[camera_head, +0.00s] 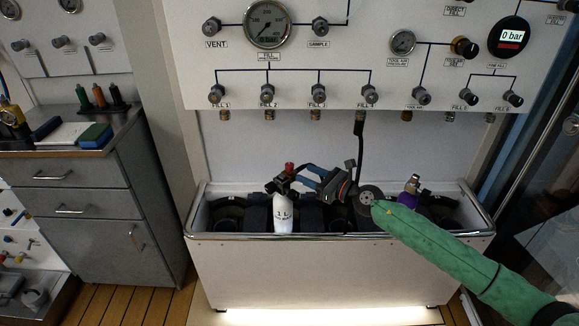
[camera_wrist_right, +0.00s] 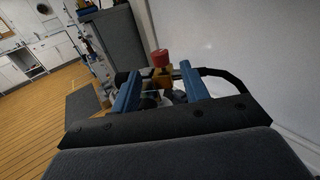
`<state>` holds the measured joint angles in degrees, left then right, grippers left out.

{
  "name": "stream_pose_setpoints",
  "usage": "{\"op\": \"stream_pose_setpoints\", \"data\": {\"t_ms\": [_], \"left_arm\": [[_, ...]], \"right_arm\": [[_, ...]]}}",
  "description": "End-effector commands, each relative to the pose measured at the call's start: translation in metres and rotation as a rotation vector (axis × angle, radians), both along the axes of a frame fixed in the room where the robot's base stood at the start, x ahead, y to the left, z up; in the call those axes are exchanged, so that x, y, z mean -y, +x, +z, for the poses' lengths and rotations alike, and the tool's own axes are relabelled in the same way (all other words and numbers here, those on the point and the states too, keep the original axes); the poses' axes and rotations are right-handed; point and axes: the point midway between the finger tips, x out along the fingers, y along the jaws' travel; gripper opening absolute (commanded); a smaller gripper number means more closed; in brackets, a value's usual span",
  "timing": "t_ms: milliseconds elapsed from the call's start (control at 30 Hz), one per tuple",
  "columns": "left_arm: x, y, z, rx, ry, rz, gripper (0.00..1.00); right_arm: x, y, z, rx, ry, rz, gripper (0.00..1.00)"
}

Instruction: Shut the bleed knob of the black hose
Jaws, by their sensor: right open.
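The black hose (camera_head: 360,145) hangs from the fourth fill outlet of the panel and drops behind my right wrist, where its lower end is hidden. A red knob (camera_head: 289,166) tops the dark fitting on a white cylinder (camera_head: 283,214) in the trough. The red knob also shows in the right wrist view (camera_wrist_right: 160,58), above a brass-coloured body. Which knob is the hose's bleed knob I cannot tell. My right gripper (camera_head: 300,177) is open, its blue fingers pointing left at the fitting. In the right wrist view its fingers (camera_wrist_right: 160,80) stand either side of the fitting. My left gripper is out of view.
The trough (camera_head: 340,236) has a raised metal rim and dark slots. A purple cylinder (camera_head: 408,200) stands to the right, near my green-sleeved right arm. The panel (camera_head: 230,65) with gauges and knobs rises behind. A grey drawer cabinet (camera_head: 85,195) stands left.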

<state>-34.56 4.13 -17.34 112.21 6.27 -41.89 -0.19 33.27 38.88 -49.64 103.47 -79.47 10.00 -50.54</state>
Motion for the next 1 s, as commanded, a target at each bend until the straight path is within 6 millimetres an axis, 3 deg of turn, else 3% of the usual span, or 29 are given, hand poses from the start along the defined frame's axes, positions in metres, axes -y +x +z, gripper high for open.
{"op": "stream_pose_setpoints", "data": {"t_ms": [533,967,1000], "left_arm": [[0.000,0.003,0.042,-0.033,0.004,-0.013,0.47],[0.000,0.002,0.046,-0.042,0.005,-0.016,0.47],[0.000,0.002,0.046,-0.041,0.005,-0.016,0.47]], "right_arm": [[-0.054,0.039,0.001,0.000,0.004,-0.001,0.45],[-0.063,0.045,0.001,0.000,0.003,-0.001,0.45],[-0.062,0.045,0.001,0.000,0.003,-0.001,0.41]]}}
